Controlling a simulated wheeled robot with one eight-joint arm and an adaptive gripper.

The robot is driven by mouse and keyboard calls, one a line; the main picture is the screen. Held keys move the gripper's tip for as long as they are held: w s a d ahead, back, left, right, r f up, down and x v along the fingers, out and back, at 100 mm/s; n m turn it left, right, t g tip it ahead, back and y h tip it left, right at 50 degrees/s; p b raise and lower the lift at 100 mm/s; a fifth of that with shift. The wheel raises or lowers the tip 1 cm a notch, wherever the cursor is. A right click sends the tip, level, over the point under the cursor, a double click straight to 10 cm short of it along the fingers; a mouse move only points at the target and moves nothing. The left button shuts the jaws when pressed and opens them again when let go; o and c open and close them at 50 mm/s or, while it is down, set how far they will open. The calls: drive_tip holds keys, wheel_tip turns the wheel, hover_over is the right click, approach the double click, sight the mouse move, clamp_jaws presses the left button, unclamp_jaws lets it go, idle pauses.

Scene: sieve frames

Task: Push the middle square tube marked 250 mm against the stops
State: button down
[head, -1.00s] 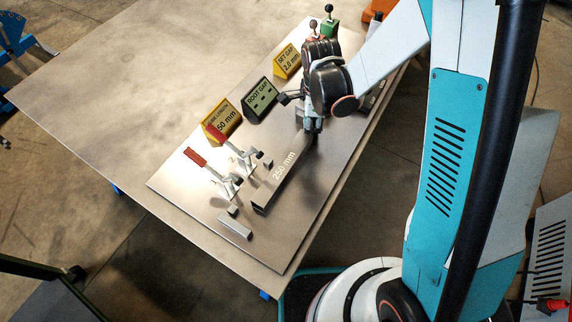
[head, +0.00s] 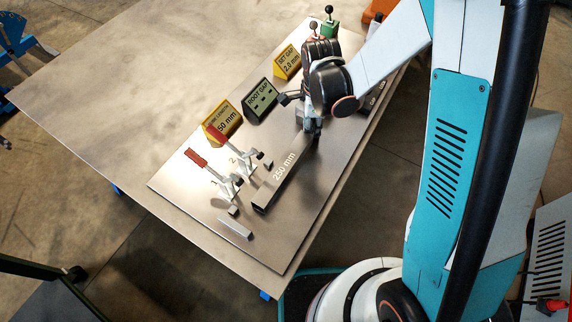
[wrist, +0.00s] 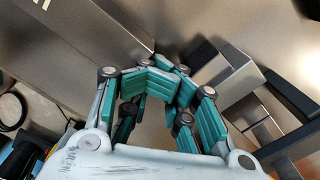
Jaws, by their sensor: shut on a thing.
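The middle square tube (head: 276,191), dark grey and marked 250 mm in white, lies on the metal plate (head: 290,240) in the head view. Its open near end points down and left. My gripper (head: 313,128) is low at its far end, with fingers shut on it; the grip is partly hidden by the arm. In the wrist view the tube (wrist: 85,32) comes in from the upper left to the teal fingers (wrist: 158,80). A small light block (head: 233,210) and a grey bar (head: 236,229) are near the plate's near end; I cannot tell which parts are the stops.
Two toggle clamps with raised red handles (head: 196,157) stand left of the tube. Signs for tube length (head: 222,122), root gap (head: 260,99), showing dashes, and set gap 2.0 mm (head: 288,62) line the plate's left side. The table (head: 120,90) is clear at left.

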drive_tip(key=shift+w, duration=0.1)
idle(0.3)
drive_tip(key=shift+w+d, duration=0.25)
drive_tip(key=shift+w, duration=0.05)
drive_tip(key=shift+w+d+r, duration=0.1)
drive_tip(key=shift+r, duration=0.2)
wheel_tip(320, 180, up, 6)
drive_tip(key=p, duration=0.4)
drive_tip(key=shift+r, duration=0.2)
drive_tip(key=s+d+r+n+t, duration=0.25)
drive_tip(key=r+n, duration=0.25)
drive_tip(key=r, duration=0.3)
drive_tip(key=s+d+r+n+t, duration=0.1)
drive_tip(key=s+d+r+n, duration=0.25)
drive_tip(key=r, duration=0.35)
drive_tip(key=s+d+r+n+t, duration=0.3)
drive_tip(key=s+r+n, duration=0.3)
drive_tip(key=s+n, duration=0.4)
drive_tip(key=shift+s+d+r+t, duration=0.15)
drive_tip(key=shift+d+r+t, duration=0.05)
drive_tip(key=shift+d+t, duration=0.2)
